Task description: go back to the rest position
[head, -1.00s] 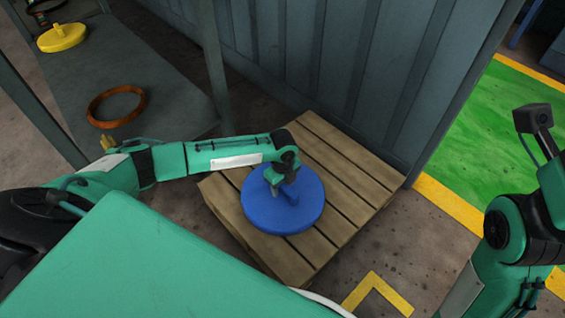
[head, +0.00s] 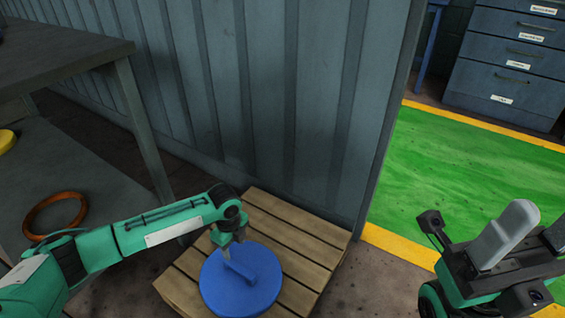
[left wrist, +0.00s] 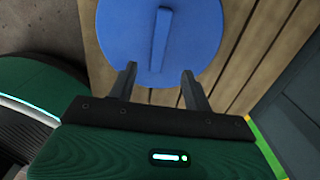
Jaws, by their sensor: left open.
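A round blue lid-like disc (head: 238,290) with a raised bar handle lies on a wooden pallet (head: 302,238). My left gripper (head: 226,246) is over the far side of the disc, close to the handle. In the left wrist view the two fingers of my left gripper (left wrist: 158,76) are apart with nothing between them. The disc (left wrist: 190,35) and its bar handle (left wrist: 160,40) show just beyond the fingertips there. My right arm's end (head: 495,255), with a grey rounded piece, is at the right edge; its jaw opening cannot be made out.
A ribbed metal wall (head: 280,100) stands behind the pallet. A grey shelf table (head: 75,60) is at the left, with a brown ring (head: 55,212) and part of a yellow object (head: 6,140) on its lower level. Blue drawers (head: 510,60) stand beyond the green floor (head: 470,180).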

